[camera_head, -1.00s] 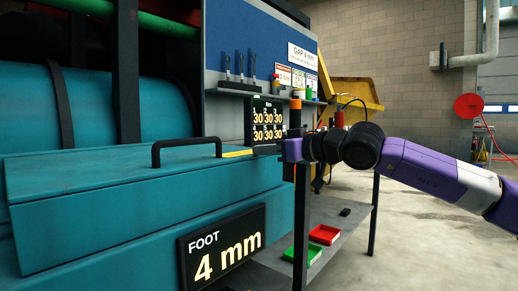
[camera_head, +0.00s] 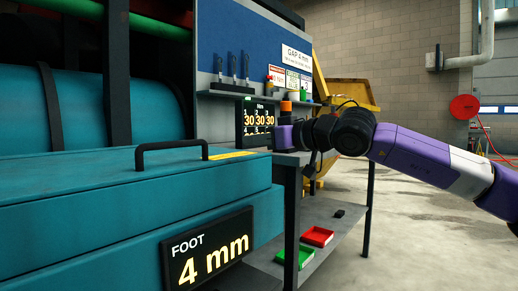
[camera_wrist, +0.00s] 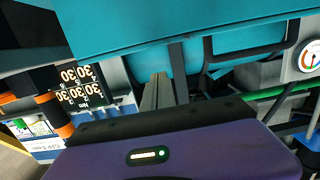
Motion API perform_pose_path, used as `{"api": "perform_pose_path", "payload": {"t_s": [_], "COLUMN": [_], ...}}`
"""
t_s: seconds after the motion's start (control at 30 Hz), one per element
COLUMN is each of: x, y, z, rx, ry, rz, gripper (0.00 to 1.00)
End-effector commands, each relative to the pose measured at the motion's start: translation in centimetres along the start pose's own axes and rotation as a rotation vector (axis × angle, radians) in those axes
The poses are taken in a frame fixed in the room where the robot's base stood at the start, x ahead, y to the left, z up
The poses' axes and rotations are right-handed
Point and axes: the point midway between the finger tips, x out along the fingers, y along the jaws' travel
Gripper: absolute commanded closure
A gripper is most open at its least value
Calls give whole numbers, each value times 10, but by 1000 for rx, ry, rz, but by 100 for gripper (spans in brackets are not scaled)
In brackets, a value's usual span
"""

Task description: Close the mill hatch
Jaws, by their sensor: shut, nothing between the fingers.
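The teal mill (camera_head: 70,115) fills the left of the head view. Its flat teal lid (camera_head: 95,185), with a black bar handle (camera_head: 171,146) and a yellow strip on top, lies level over the lower box. I take this lid for the hatch; I see no clear gap under it. My gripper (camera_head: 283,137) is to the right of the lid, apart from the handle, with its fingertips hidden in the head view. In the wrist view my gripper's grey fingers (camera_wrist: 158,92) are together and empty, below a teal panel (camera_wrist: 150,28).
A display reading FOOT 4 mm (camera_head: 207,247) is on the mill's front. Behind my gripper stands a workbench with a blue tool board (camera_head: 255,45) and a number display (camera_head: 257,118). Green and red trays (camera_head: 317,236) lie on its lower shelf. Open floor (camera_head: 430,230) lies to the right.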

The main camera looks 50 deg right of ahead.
Motion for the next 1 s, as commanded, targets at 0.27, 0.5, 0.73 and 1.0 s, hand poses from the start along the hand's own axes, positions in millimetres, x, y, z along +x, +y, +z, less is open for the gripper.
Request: {"api": "perform_pose_path", "payload": {"t_s": [0.27,0.5,0.73,1.0], "x": [-48,-76,-82,-81], "y": [2,1,0,0], "z": [19,33,36,36], "rx": [1,-1,-1,64], "ry": [3,4,4,6], "rz": [5,3,2,1], "gripper": [100,100,100,100]}}
